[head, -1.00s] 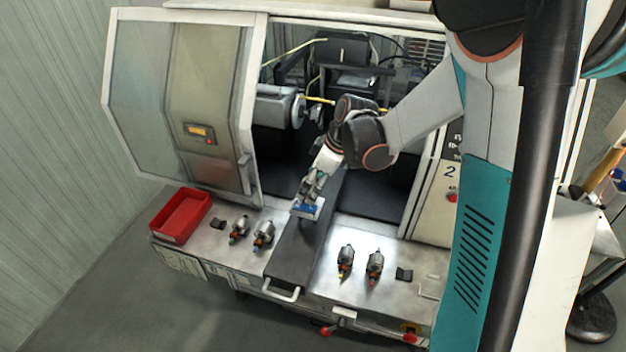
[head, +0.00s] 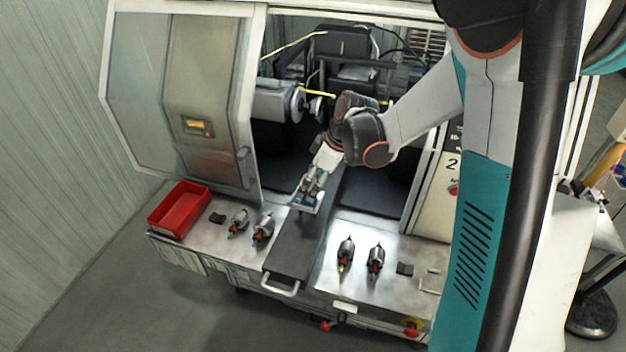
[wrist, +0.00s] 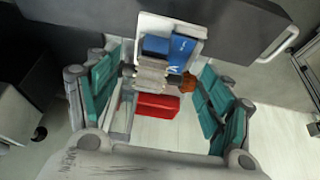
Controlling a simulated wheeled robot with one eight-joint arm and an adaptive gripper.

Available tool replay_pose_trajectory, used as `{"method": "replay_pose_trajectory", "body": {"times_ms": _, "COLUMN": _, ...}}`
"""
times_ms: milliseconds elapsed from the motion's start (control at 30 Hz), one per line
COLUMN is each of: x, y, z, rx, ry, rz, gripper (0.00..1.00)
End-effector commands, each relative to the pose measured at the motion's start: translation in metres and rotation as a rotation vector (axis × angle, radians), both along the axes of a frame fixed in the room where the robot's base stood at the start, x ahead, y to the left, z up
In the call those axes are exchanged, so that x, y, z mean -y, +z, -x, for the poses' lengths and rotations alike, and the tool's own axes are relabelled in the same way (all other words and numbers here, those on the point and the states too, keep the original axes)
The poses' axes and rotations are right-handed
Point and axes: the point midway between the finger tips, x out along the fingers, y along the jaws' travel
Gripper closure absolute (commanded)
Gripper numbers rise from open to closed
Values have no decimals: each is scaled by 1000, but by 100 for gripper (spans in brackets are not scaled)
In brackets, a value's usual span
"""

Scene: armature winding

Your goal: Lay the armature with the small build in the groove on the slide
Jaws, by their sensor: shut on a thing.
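My gripper (wrist: 158,82) has its teal fingers on either side of an armature (wrist: 152,75) with a silver body and a brown-orange end at right, and is shut on it. Blue blocks on a pale plate (wrist: 172,47) lie beside the armature's upper side, and a red block (wrist: 157,106) below it. In the head view my gripper (head: 306,203) is low over the dark slide (head: 296,247). The groove is not clearly seen; I cannot tell whether the armature touches the slide. Its build size cannot be judged.
Two armatures (head: 263,228) lie left of the slide and two (head: 346,252) right of it. A red bin (head: 160,228) stands at far left. Small dark blocks (head: 217,218) (head: 404,269) lie on the shelf. A handle (head: 281,288) fronts the slide. The machine door (head: 190,110) is at left.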

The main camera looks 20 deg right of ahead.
Motion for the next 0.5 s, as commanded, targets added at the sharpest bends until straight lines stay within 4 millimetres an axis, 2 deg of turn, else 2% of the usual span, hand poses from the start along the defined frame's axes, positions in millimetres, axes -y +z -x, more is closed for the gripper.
{"method": "replay_pose_trajectory", "body": {"times_ms": 200, "x": 0, "y": -3, "z": 0, "rx": 0, "ry": 0, "rz": 0, "gripper": 55}}
{"method": "replay_pose_trajectory", "body": {"times_ms": 233, "x": 0, "y": -3, "z": 0, "rx": 0, "ry": 0, "rz": 0, "gripper": 24}}
{"method": "replay_pose_trajectory", "body": {"times_ms": 300, "x": 0, "y": -3, "z": 0, "rx": 0, "ry": 0, "rz": 0, "gripper": 9}}
{"method": "replay_pose_trajectory", "body": {"times_ms": 333, "x": 0, "y": -3, "z": 0, "rx": 0, "ry": 0, "rz": 0, "gripper": 3}}
{"method": "replay_pose_trajectory", "body": {"times_ms": 500, "x": 0, "y": -3, "z": 0, "rx": 0, "ry": 0, "rz": 0, "gripper": 3}}
